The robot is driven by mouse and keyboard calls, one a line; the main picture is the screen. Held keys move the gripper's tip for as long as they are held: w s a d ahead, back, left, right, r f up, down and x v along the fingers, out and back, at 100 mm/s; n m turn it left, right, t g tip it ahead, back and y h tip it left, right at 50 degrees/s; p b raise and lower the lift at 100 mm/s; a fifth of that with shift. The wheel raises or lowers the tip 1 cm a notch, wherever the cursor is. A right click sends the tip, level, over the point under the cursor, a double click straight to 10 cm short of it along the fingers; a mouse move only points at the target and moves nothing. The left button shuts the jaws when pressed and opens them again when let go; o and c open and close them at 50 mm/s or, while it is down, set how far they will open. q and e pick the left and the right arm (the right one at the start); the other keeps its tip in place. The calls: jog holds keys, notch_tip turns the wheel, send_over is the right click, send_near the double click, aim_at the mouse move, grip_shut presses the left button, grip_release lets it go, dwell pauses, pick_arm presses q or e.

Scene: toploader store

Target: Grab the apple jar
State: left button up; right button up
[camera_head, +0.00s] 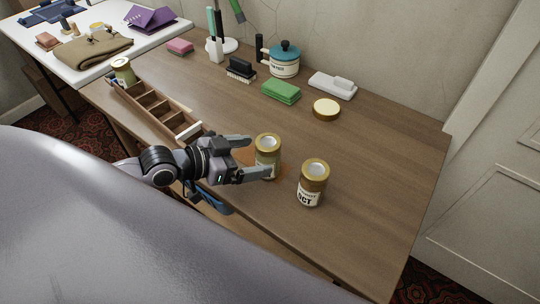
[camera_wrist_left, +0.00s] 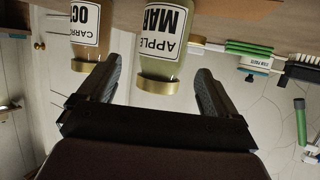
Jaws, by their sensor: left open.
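The apple jar (camera_head: 268,158), with a gold lid and a white label, stands on the wooden table. In the left wrist view the apple jar (camera_wrist_left: 163,45) shows its "APPLE MAR" label, and it appears between the two fingers, with a gap on each side. My left gripper (camera_head: 257,158) is open, reaching in from the left with its fingers at the jar. Whether a finger touches the glass is hard to tell. My right gripper is not in view.
A similar jar labelled "CARRO... OCT" (camera_head: 313,185) stands close to the right; it also shows in the wrist view (camera_wrist_left: 86,30). A compartmented wooden tray (camera_head: 188,129) lies left. A gold lid (camera_head: 326,109), green sponges (camera_head: 281,91) and a blue-lidded pot (camera_head: 284,64) are behind. Table right is clear.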

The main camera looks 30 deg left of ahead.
aim_at(269, 154)
pick_arm(q)
jog(key=shift+x, duration=2.7)
jog(key=shift+a+f, duration=0.1)
jog(key=shift+f, duration=0.05)
jog(key=shift+c, duration=0.3)
jog(key=c, duration=1)
jog(key=shift+w, duration=0.1)
jog(key=shift+c, duration=1.2)
jog(key=shift+r, duration=0.2)
